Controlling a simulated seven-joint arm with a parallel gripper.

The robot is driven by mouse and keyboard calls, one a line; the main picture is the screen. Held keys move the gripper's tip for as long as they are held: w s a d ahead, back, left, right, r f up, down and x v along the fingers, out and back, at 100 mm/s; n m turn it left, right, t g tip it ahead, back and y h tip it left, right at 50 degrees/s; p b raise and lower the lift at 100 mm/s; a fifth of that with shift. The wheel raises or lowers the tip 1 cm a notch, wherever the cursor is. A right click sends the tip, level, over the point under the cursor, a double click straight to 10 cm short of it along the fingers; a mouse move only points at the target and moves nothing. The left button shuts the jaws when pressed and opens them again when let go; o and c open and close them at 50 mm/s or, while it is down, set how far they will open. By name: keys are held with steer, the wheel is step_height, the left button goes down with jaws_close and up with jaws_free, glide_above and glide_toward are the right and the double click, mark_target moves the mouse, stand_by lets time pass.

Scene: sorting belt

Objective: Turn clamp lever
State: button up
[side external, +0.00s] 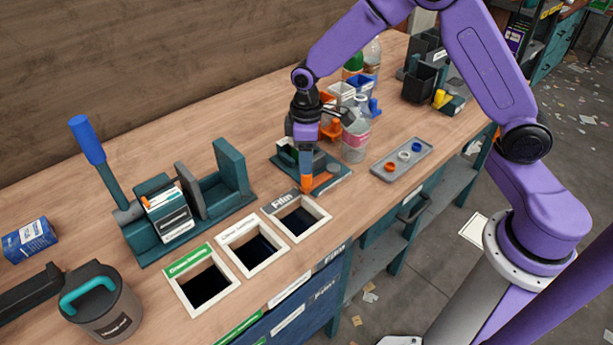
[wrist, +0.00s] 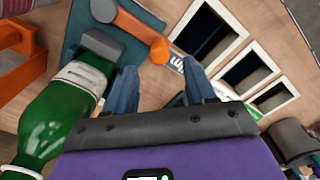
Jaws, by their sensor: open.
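The clamp lever (wrist: 135,30) is an orange arm. It runs from a grey round pivot (wrist: 103,10) to a thick orange knob, and it also shows in the side view (side external: 307,184). It sits on a teal clamp base (wrist: 75,28) on the bench. My gripper (wrist: 162,82) is open, its two blue fingers apart and empty. The knob shows just beyond the gap between the fingertips in the wrist view; I cannot tell whether they touch it. In the side view my gripper (side external: 304,170) points down above the lever and hides part of the clamp.
A green bottle (wrist: 60,118) lies close beside the gripper in the wrist view. Three framed bin openings (side external: 250,248) line the bench's front edge. A grey tray (side external: 411,169) with coloured rings is right of the clamp. Bottles and small bins (side external: 342,92) crowd behind it.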

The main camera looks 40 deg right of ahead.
mark_target(306, 177)
step_height(306, 177, down, 7)
steer(key=shift+f, duration=0.1)
stand_by(0.4)
jaws_close()
